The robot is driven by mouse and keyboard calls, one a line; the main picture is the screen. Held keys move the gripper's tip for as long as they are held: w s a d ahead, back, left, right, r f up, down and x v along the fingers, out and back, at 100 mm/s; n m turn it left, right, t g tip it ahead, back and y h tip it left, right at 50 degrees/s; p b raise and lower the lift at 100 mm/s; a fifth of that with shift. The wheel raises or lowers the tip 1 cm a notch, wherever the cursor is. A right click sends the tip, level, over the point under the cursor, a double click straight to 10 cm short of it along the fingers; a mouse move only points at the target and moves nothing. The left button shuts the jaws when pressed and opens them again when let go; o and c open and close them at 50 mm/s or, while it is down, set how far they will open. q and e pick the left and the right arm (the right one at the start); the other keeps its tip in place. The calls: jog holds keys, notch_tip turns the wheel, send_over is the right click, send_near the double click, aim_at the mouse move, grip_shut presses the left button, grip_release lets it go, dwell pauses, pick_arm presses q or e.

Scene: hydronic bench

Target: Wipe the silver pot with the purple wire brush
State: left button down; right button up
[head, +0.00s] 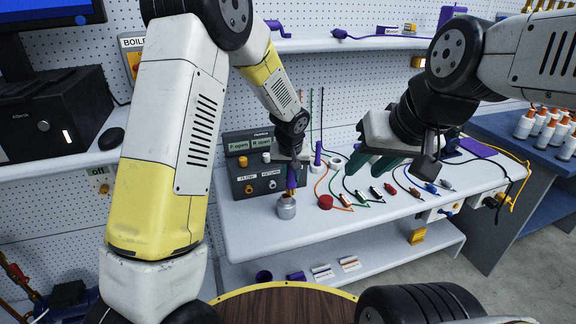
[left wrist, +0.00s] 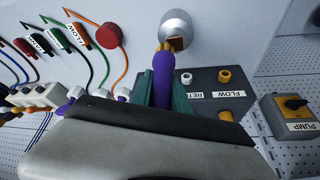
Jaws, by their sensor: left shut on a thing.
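The silver pot (head: 286,208) stands on the white bench in front of the grey control box. It also shows at the top of the left wrist view (left wrist: 177,27). My left gripper (head: 291,162) is shut on the purple handle of the wire brush (left wrist: 163,80), above the pot. The brush (head: 291,181) points down, with its yellowish bristle end at the pot's top; I cannot tell whether they touch. My right gripper (head: 377,161) hangs over the bench to the right, its green fingers apart with nothing seen between them.
The control box (head: 255,165) with knobs and FLOW and RETURN labels stands just behind the pot. A red round knob (head: 325,202) and several coloured cables with clips lie to the right. A shelf (head: 345,42) runs above the bench.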

pick_arm(q)
jog(key=shift+s+a, duration=0.35)
jog(key=shift+a, duration=0.5)
jog(key=shift+s+a, duration=0.3)
jog(key=shift+a, duration=0.55)
jog(key=shift+d, duration=0.1)
jog(key=shift+w+d, duration=0.3)
jog(key=shift+d, duration=0.55)
jog(key=shift+w+d, duration=0.3)
jog(key=shift+d, duration=0.5)
jog(key=shift+r, duration=2.5)
